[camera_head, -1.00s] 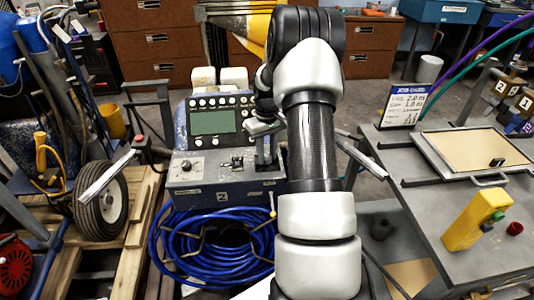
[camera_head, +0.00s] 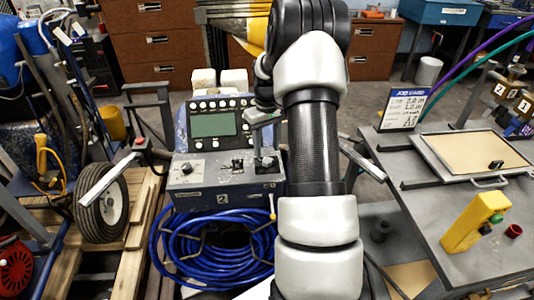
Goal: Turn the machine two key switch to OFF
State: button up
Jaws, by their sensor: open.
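Machine two (camera_head: 240,196), a grey-blue box marked "2", stands left of my arm with a screen panel (camera_head: 213,124) at its back. On its top are a small dark knob on a light plate (camera_head: 187,169) at the left, a dark switch (camera_head: 237,164) in the middle and another dark control (camera_head: 266,162) at the right. Which of these is the key switch, and its setting, are too small to tell. My gripper (camera_head: 263,134) is open and empty above the right control, apparently apart from it. My arm hides part of the machine's right side.
A coil of blue hose (camera_head: 185,243) hangs in front of the machine. A wheel (camera_head: 101,208) and wooden pallet (camera_head: 62,262) are at the left. A grey table (camera_head: 425,212) with a yellow switch box (camera_head: 474,222) and a job card sign (camera_head: 404,107) is at the right.

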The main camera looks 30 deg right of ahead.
aim_at(267, 160)
notch_tip(267, 160, up, 13)
jog(key=p, duration=0.1)
jog(key=shift+p, duration=0.3)
jog(key=s+a+r+t+h, duration=0.1)
jog(key=s+a+r+t, duration=0.1)
jog(key=s+a+r, duration=0.55)
jog(key=s+a+r+t+h, duration=0.1)
jog(key=s+a+r, duration=0.3)
jog(key=a+r, duration=0.5)
jog(key=s+a+f+t+y, duration=0.1)
jog(key=s+a+f, duration=0.1)
jog(key=s+a, duration=0.35)
jog(key=s+a+f+t+y, duration=0.1)
jog(key=s+a+f+t, duration=0.15)
jog(key=s, duration=0.65)
notch_tip(267, 160, up, 14)
jog(key=p, duration=1.3)
jog(key=shift+w+a+g, duration=0.15)
jog(key=shift+a+g, duration=0.2)
jog(key=shift+g, duration=0.1)
jog(key=shift+f, duration=0.2)
jog(key=c, duration=0.4)
jog(key=shift+o, duration=0.2)
jog(key=shift+f, duration=0.1)
